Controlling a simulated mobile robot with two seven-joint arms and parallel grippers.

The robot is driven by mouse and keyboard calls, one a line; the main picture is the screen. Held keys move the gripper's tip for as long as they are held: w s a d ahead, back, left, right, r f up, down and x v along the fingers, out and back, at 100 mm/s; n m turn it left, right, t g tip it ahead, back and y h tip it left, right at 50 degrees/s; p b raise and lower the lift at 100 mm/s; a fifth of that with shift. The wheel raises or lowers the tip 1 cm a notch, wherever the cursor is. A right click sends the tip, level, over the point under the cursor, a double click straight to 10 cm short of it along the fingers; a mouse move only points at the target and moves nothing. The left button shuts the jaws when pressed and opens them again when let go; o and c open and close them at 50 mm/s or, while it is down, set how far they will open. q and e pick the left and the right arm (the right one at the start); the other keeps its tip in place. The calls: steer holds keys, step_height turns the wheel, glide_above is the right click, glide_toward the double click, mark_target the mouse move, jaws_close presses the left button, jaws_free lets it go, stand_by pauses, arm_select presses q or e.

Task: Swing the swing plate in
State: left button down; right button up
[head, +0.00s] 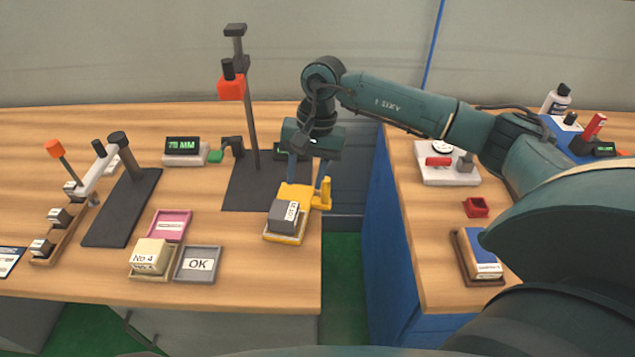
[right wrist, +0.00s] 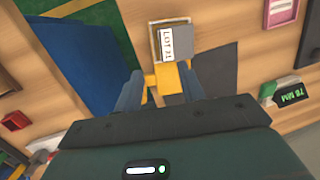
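The swing plate appears to be the yellow plate (head: 297,194) at the right edge of the left table, beside the tall post stand. A grey block (head: 284,216) with a "LOT 21" label sits on its front part. The plate also shows in the right wrist view (right wrist: 167,79), with the block (right wrist: 175,40) beyond it. My right gripper (head: 308,178) points down over the rear of the plate. Its fingers (right wrist: 160,90) are apart, with yellow between them; contact is not clear. My left gripper is out of view.
The post stand (head: 251,100) has a dark base (head: 240,192) and a red-orange block. Pink (head: 185,217) and grey "OK" (head: 216,264) trays lie left of the plate. A gap with green floor (head: 343,275) separates the table from the blue-sided bench (head: 385,235).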

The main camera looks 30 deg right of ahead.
mark_target(325, 202)
steer(key=d, duration=0.1)
steer(key=w+d+r+h, duration=0.1)
steer(key=d, duration=0.1)
steer(key=w+d+r+h, duration=0.1)
steer(key=d, duration=0.1)
steer(key=shift+d+r+n, duration=0.2)
steer(key=shift+d+n, duration=0.05)
steer(key=shift+n, duration=0.15)
steer(key=shift+d+f+h, duration=0.15)
steer(key=shift+d+h, duration=0.15)
step_height(325, 202, down, 13)
steer(key=shift+r+p, duration=0.2)
steer(key=shift+p, duration=0.7)
steer(key=shift+c, duration=0.6)
jaws_close()
